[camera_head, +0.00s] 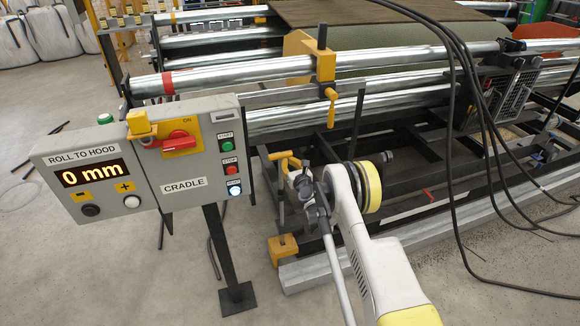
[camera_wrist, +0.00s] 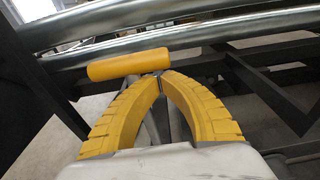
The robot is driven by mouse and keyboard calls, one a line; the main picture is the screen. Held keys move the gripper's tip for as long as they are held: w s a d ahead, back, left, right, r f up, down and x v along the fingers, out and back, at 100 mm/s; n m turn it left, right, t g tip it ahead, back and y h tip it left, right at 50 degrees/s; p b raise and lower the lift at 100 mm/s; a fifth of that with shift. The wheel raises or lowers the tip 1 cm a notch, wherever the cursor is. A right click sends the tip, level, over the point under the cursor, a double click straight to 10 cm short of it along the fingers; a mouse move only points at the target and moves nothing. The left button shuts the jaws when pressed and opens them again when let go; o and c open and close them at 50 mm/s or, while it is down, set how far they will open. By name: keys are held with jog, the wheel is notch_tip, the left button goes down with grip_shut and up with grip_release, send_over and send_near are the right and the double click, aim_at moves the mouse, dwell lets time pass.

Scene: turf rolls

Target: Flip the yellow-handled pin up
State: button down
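The pin's yellow handle (camera_wrist: 128,64) is a smooth cylinder lying nearly level across the wrist view, just beyond my fingertips. My gripper (camera_wrist: 160,74) has ribbed yellow fingers whose tips meet just below the handle's right end. Whether they touch the handle, I cannot tell. In the head view the handle (camera_head: 279,155) is small, beside my gripper (camera_head: 296,164), low on the dark frame. A second yellow handle (camera_head: 331,95) hangs below a yellow clamp (camera_head: 325,65) on the upper steel roller.
A grey control box (camera_head: 150,185) reading 0 mm stands on a post at the left. Steel rollers (camera_head: 230,70) and dark frame bars lie behind my gripper. Black cables (camera_head: 452,150) hang at the right. A yellow block (camera_head: 283,248) sits low by the front rail.

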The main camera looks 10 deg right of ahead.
aim_at(289, 153)
jog(key=shift+r, duration=0.15)
notch_tip(289, 153, up, 6)
jog(key=shift+r+p, duration=0.25)
jog(key=shift+p, duration=0.8)
